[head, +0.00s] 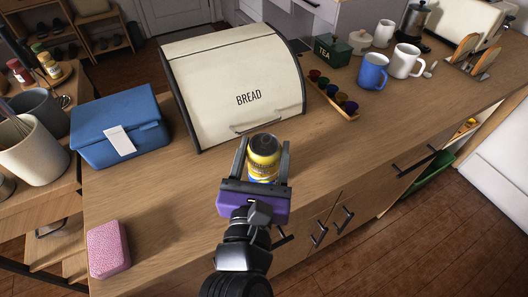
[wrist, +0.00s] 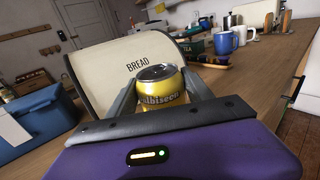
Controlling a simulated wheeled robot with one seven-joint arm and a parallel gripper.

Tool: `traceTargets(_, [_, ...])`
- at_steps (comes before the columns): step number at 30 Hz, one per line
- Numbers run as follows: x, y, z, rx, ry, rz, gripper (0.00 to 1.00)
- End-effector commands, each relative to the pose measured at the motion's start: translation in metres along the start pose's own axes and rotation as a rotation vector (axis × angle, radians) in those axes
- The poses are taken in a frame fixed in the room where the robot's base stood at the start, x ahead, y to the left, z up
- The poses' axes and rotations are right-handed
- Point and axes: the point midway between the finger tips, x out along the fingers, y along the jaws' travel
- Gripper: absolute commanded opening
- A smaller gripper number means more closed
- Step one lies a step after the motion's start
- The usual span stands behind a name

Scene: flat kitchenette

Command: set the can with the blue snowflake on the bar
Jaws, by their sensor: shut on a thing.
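My gripper (head: 264,148) is shut on a yellow can (head: 264,160) with a dark lid, with one finger on each side of it. Some blue shows low on the can in the head view. In the wrist view the can (wrist: 163,88) is upright and shows part of a printed word; no snowflake is visible on the side I see. The can is over the wooden counter (head: 190,220), in front of the bread box; I cannot tell whether its base touches the wood.
A cream bread box (head: 240,85) stands just behind the can. A blue lunch box (head: 118,130) and a pink sponge-like block (head: 109,248) are to the left. A rack of small colored cups (head: 335,97) and mugs (head: 372,72) are to the right. The counter's front right is clear.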

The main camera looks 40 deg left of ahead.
Motion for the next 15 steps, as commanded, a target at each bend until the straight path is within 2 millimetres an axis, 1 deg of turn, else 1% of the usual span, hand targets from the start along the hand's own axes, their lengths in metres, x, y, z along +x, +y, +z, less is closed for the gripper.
traceTargets(6, [0.0, 0.0001, 0.0016, 0.0, -0.003, 0.0, 0.0])
traceTargets(11, [0.0001, 0.0, -0.0025, -0.001, -0.002, 0.0, 0.0])
traceTargets(12, [0.0001, 0.0002, -0.0027, -0.001, 0.0, 0.0, 0.67])
traceTargets(14, [0.0, 0.0001, -0.0027, -0.001, 0.0, 0.0, 0.79])
traceTargets(15, [0.0, 0.0001, -0.0027, -0.001, 0.0, 0.0, 0.81])
